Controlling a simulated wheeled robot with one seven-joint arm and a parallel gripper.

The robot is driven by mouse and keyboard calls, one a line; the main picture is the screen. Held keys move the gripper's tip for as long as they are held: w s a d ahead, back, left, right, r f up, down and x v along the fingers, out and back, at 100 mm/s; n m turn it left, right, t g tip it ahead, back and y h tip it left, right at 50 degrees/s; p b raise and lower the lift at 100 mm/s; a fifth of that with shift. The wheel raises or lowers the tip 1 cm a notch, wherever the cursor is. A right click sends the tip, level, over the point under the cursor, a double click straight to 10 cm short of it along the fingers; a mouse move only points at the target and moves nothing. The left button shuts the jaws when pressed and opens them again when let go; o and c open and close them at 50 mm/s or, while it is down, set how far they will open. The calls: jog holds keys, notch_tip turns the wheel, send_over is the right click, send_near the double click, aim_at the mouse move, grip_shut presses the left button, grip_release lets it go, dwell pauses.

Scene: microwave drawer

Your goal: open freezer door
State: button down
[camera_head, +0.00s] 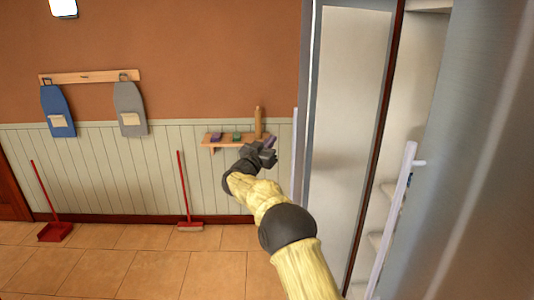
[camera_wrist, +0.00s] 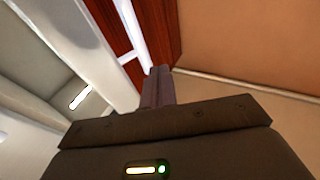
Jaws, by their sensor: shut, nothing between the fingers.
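A tall steel fridge-freezer fills the right of the head view. Its left door (camera_head: 350,120) stands open, with its pale inner face and grey rim toward me; I take this as the freezer door. A white upright handle (camera_head: 296,150) shows at that door's far left edge. Shelves (camera_head: 388,190) show in the opened compartment. The right door (camera_head: 480,150) looks closed and has a long white handle (camera_head: 395,215). My gripper (camera_head: 268,147) is left of the open door, apart from the handle in the picture. Its fingers (camera_wrist: 158,85) are shut and empty in the wrist view.
A small wooden wall shelf (camera_head: 235,139) with several items is behind my gripper. Two ironing boards hang from a rack (camera_head: 90,77). A red broom (camera_head: 189,222) and a red dustpan (camera_head: 55,231) stand by the wall. The tiled floor (camera_head: 130,265) at left is clear.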

jog(key=s+d+f+n+g+y, duration=0.1)
jog(key=s+d+f+g+y, duration=0.2)
jog(key=s, duration=1.3)
jog(key=s+d+f+n+g+y, duration=0.2)
jog(key=s+d+f+g, duration=0.5)
jog(key=s, duration=0.9)
jog(key=s+d+f+n+g+y, duration=0.2)
jog(key=s+d+f+g+y, duration=0.2)
jog(key=s, duration=1.2)
jog(key=d+f+g, duration=0.2)
jog(key=d+f, duration=0.2)
jog(key=f, duration=0.2)
jog(key=shift+d, duration=0.2)
